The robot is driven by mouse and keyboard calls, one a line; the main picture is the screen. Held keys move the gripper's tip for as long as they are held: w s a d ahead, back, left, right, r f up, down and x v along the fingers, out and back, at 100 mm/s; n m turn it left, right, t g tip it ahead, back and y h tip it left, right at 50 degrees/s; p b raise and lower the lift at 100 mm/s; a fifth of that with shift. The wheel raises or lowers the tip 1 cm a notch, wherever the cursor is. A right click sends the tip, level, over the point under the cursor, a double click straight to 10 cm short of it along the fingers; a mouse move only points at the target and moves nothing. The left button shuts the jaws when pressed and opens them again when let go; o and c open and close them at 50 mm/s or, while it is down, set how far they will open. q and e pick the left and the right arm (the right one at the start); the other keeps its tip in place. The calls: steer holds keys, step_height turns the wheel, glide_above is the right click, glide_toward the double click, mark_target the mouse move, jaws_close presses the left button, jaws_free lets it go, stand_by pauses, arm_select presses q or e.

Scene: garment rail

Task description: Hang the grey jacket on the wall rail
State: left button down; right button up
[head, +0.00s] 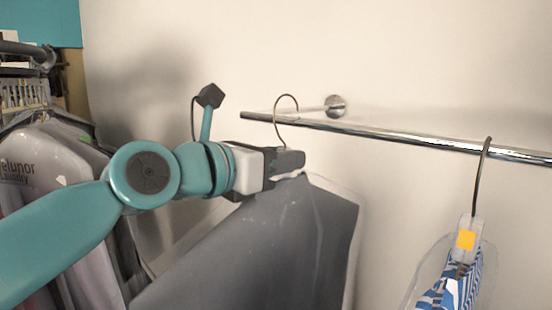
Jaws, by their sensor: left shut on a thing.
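The grey jacket (290,245) hangs in a clear cover from a hanger with a wire hook (287,105). My left gripper (290,160) is shut on the hanger's neck, just below the hook. The chrome wall rail (390,133) runs from its free end near the middle of the head view to the right edge. The hook's curved top shows at the rail's left end, rising above it. I cannot tell whether the hook is over the rail or in front of it. My right gripper is not in view.
A blue-and-white patterned garment (450,290) in a clear cover hangs on the rail at the right, with an orange tag (466,239). A wall mount (336,106) holds the rail. Covered garments (50,165) hang at the far left. The rail between is clear.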

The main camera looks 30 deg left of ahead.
arm_select(q)
steer(key=shift+w+r, duration=0.15)
steer(key=shift+f+b, duration=0.9)
steer(key=shift+f, duration=0.35)
stand_by(0.4)
steer(key=c, duration=0.8)
jaws_free()
steer(key=shift+d+f, duration=0.1)
steer(key=shift+f, duration=0.05)
steer(key=b+v, duration=0.2)
steer(key=v, duration=1.4)
steer(key=shift+s, duration=0.35)
steer(key=shift+w, duration=0.1)
